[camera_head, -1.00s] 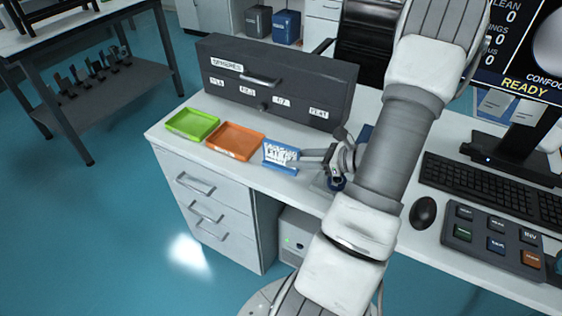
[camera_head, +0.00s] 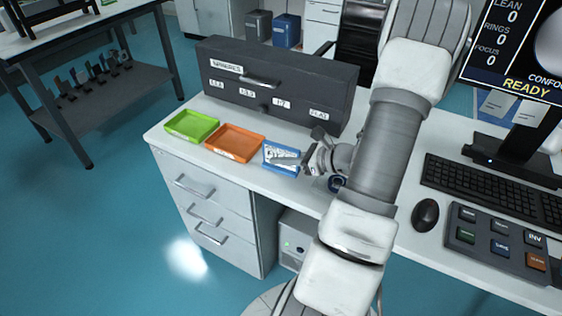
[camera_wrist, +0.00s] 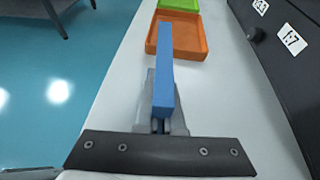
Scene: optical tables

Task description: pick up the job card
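The job card (camera_head: 272,153) is a blue plate with white print, standing upright on the white desk beside the orange tray in the head view. In the wrist view I see the job card (camera_wrist: 163,85) edge-on as a tall blue strip. My gripper (camera_head: 290,160) reaches in from the right, with one grey finger across the card's printed face. In the wrist view the fingers of my gripper (camera_wrist: 165,115) lie on both sides of the card. The card's edge hides the gap, so I cannot tell whether they clamp it.
An orange tray (camera_head: 236,155) and a green tray (camera_head: 191,139) sit left of the card. A dark drawer cabinet (camera_head: 275,102) stands behind. A keyboard (camera_head: 490,188), mouse (camera_head: 425,214) and button panel (camera_head: 490,270) are at right. The desk's front edge is close to the card.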

